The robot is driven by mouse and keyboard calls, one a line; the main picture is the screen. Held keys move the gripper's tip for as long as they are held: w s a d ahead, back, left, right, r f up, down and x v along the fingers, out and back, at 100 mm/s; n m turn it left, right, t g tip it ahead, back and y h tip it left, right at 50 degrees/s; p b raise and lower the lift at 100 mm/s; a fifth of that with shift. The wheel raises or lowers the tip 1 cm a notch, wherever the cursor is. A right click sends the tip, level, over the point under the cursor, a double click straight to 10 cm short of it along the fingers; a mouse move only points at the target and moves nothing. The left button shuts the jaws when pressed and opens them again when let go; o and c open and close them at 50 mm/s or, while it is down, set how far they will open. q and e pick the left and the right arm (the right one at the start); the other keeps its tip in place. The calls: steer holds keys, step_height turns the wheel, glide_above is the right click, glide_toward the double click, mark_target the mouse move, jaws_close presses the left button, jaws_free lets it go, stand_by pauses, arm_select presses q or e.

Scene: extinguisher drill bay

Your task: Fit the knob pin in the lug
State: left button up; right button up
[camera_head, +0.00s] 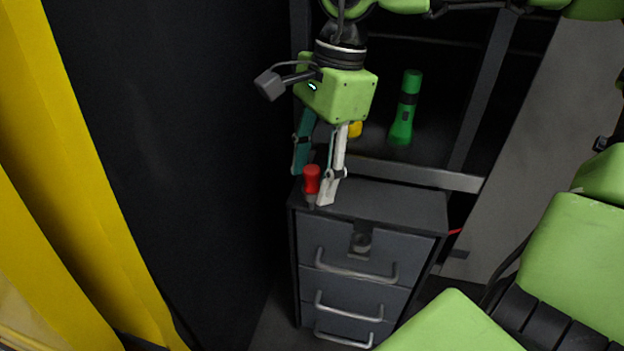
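The knob pin (312,179) has a red knob with a short dark pin pointing down. My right gripper (313,186) points down with one teal finger and one pale finger, one on each side of the knob. It looks shut on the knob. The pin is over the front left part of the cabinet top; whether its tip touches the surface is hard to tell. The lug (361,242) is a small dark bracket at the top middle of the upper drawer front, below and right of the knob pin. My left gripper is not in view.
The grey drawer cabinet (410,205) has several handled drawers; its top is mostly clear. A dark panel (180,150) and a yellow curtain-like sheet (75,190) are left.

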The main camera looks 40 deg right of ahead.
jaws_close()
steer(key=shift+r, duration=0.15)
steer(key=shift+r+p, duration=1.95)
steer(key=shift+r, duration=0.95)
steer(key=shift+r+p, duration=1.4)
steer(key=shift+r, duration=0.6)
